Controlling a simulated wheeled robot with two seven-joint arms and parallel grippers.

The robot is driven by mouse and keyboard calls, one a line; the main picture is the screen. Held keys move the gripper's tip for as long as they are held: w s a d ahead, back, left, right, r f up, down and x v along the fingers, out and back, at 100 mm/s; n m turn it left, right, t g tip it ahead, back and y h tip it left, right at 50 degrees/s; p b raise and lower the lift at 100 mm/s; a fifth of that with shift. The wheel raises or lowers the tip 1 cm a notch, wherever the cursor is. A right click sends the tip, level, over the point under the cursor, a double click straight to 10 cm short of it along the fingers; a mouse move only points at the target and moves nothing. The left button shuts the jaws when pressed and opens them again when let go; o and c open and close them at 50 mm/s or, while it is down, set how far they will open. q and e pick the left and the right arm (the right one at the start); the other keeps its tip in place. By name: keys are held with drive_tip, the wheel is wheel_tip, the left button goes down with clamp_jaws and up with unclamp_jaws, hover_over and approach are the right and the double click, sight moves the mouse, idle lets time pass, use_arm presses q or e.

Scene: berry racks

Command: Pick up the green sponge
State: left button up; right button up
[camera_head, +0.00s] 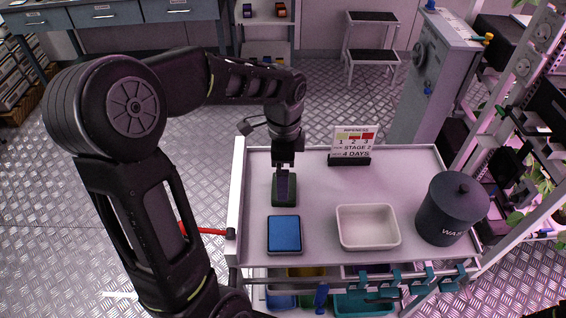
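The green sponge (284,204) lies on the cart's top, left of the middle, and shows as a dark green block with its front edge in view. My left gripper (284,188) points down right over it and hides much of it. The fingers are at the sponge, but they are dark and small, so I cannot tell whether they are closed on it or only around it. My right gripper is not in view.
A blue pad (285,234) lies just in front of the sponge. A white tray (368,245) and a dark lidded waste bin (447,228) stand to the right. A ripeness sign (350,142) stands at the back. The cart top (395,180) is clear around its middle right.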

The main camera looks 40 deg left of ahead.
sight(291, 203)
use_arm(q)
drive_tip(key=shift+w+a+r, duration=0.1)
drive_tip(key=shift+w+a, duration=0.65)
drive_tip(key=shift+w, duration=0.25)
drive_tip(key=shift+s+d, duration=0.1)
drive_tip(key=shift+f, duration=1.25)
drive_tip(key=shift+f+p, duration=0.65)
drive_tip(key=shift+f, duration=2)
